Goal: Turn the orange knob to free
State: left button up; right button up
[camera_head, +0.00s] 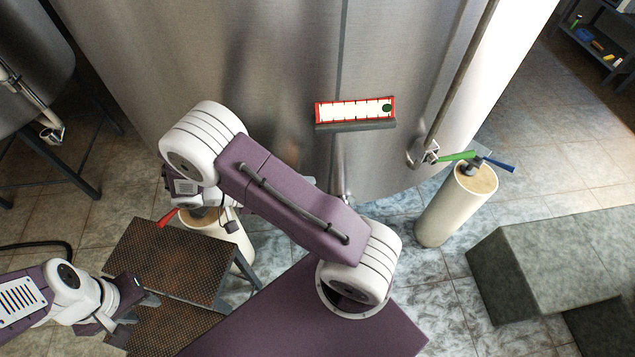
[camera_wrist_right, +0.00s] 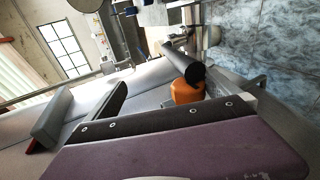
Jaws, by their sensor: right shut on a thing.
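The orange knob (camera_wrist_right: 187,91) shows in the right wrist view, with a black cylindrical part (camera_wrist_right: 182,64) beside it. My right gripper (camera_wrist_right: 215,101) is shut on the orange knob; its near dark jaw lies along the knob's lower side, and the far jaw is mostly hidden. In the head view my right arm covers the knob, and the right gripper is hidden there. My left gripper (camera_head: 133,306) is at lower left in the head view, open and empty, over a brown perforated step.
The large steel tank (camera_head: 270,60) fills the back, with a red-framed gauge strip (camera_head: 350,110). A cream post (camera_head: 445,215) with green and blue handles stands at right. A red handle (camera_head: 167,217) is left of my arm. A grey block (camera_head: 550,260) stands at right.

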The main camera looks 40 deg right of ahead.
jog(key=s+d+r+g+h, duration=0.2)
jog(key=s+r, duration=0.3)
jog(key=r, duration=0.3)
jog(key=shift+s+d+r+m+g, duration=0.3)
jog(key=shift+s+d+r+g, duration=0.05)
jog(key=shift+d+g, duration=0.1)
jog(key=shift+s+d, duration=0.1)
jog(key=shift+s, duration=0.2)
jog(key=shift+c, duration=1)
jog(key=s+d+r+m+y+p, duration=0.2)
jog(key=s+r+m+y+p, duration=0.1)
jog(key=s+r+y+p, duration=0.4)
pick_arm(q)
notch_tip(320, 180, up, 10)
jog(key=p, duration=0.2)
jog(key=shift+s+f, duration=0.15)
jog(key=shift+s, duration=0.3)
pick_arm(e)
jog(key=w+a+f+n+t+y, duration=0.5)
jog(key=w+a+n+t+y, duration=0.2)
jog(key=w+a+n+t, duration=0.1)
jog(key=shift+w+a+f+t, duration=0.25)
jog(key=shift+w+a+t, duration=0.55)
jog(key=shift+w+t, duration=0.3)
